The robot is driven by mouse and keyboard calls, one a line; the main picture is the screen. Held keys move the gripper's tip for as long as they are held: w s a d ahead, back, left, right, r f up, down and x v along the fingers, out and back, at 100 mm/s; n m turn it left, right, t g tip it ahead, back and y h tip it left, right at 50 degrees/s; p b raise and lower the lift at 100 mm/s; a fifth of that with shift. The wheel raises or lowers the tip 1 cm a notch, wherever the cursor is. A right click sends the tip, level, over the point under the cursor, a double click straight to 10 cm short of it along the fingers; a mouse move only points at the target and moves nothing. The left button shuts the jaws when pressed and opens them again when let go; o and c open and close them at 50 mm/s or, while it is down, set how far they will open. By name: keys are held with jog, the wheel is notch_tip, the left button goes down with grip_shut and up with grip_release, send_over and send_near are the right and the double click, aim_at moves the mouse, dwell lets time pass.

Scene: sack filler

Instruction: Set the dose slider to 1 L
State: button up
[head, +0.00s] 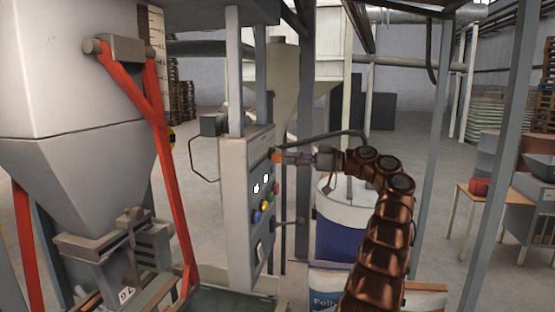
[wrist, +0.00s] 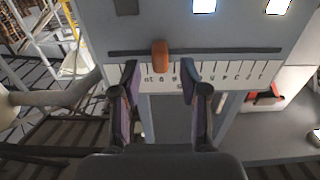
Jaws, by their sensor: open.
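The dose slider is an orange knob (wrist: 160,56) in a dark horizontal slot (wrist: 230,51) on the grey control box (head: 236,205). In the wrist view it stands in the left part of the slot. A pale scale (wrist: 225,72) with tick marks runs along the slot. Its labels are too small to read for sure. My gripper (wrist: 160,72) is open, with one fingertip at each side of the knob and a gap visible on the right. In the head view my gripper (head: 288,157) is at the box's upper right side, and contact is unclear.
Below the slider the box carries lit displays (head: 266,178) and several coloured buttons (head: 264,206). A grey hopper with a red frame (head: 178,200) stands left. A blue and white drum (head: 340,235) is behind my arm. Grey posts (head: 495,150) rise at right.

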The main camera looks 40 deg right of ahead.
aim_at(279, 158)
jog(key=x, duration=0.3)
jog(key=shift+w+f, duration=0.1)
jog(key=shift+w+a, duration=0.25)
jog(key=shift+a, duration=0.1)
grip_shut()
dwell(0.4)
